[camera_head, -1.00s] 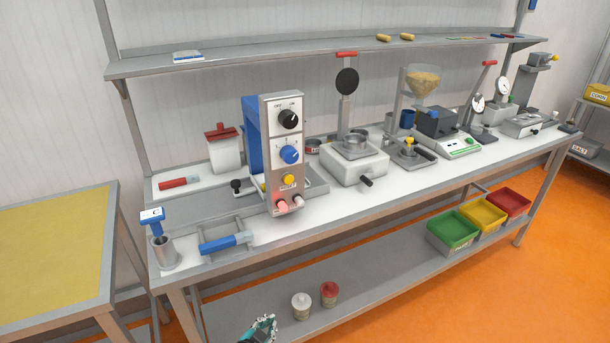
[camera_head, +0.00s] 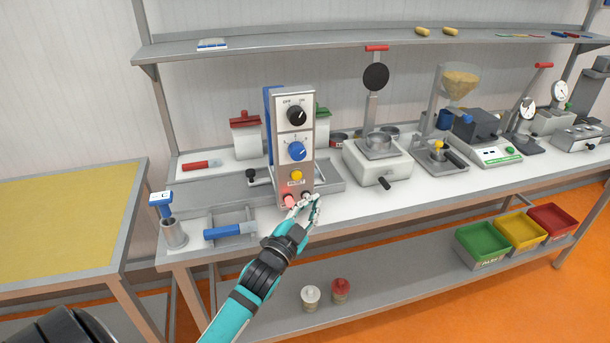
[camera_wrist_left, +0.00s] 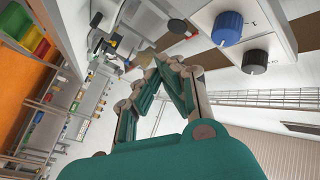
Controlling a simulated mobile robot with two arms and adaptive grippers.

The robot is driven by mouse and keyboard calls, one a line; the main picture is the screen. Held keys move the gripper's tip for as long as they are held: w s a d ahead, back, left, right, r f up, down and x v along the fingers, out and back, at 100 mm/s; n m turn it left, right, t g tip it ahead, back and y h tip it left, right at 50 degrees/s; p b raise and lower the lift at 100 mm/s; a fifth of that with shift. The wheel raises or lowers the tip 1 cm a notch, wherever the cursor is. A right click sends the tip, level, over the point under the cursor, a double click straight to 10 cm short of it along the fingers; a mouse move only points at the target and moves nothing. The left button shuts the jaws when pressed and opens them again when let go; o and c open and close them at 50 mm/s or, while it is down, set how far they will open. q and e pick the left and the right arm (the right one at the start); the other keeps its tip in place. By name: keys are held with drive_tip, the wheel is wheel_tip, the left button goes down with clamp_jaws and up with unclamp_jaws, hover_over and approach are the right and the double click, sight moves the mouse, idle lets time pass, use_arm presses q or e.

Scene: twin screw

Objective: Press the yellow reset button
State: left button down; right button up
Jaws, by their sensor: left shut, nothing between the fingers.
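The yellow reset button (camera_head: 296,175) is on the front panel of the grey and blue twin-screw machine (camera_head: 309,160), below a blue knob (camera_head: 297,151) and a black OFF/ON knob (camera_head: 296,116). My left gripper (camera_head: 308,203) is shut and empty, in front of the panel's lower end, a little below the button. A red-lit button (camera_head: 289,200) shows just left of the fingers. In the left wrist view the fingers (camera_wrist_left: 160,62) are close together, with the blue knob (camera_wrist_left: 228,28) and black knob (camera_wrist_left: 255,62) to their right. I cannot make out the yellow button there. My right gripper is not in view.
A grey tray with a blue handle (camera_head: 230,231) and a metal cup (camera_head: 174,234) stand left on the bench. A grey press (camera_head: 378,158) stands to the right. White and red jars (camera_head: 340,290) are on the lower shelf.

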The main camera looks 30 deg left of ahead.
sight(297, 175)
use_arm(q)
drive_tip(key=shift+w+a+b, duration=0.7)
drive_tip(key=shift+w+a, duration=0.75)
drive_tip(key=shift+a, duration=0.3)
drive_tip(key=shift+w+a+b, duration=0.7)
drive_tip(key=shift+w+a, duration=0.7)
drive_tip(key=shift+a, duration=0.3)
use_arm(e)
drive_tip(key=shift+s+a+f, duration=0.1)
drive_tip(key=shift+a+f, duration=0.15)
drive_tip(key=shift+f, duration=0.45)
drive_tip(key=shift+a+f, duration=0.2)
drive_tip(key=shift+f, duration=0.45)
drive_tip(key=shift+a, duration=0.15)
use_arm(q)
drive_tip(key=shift+w+a, duration=0.25)
drive_tip(key=shift+a, duration=0.05)
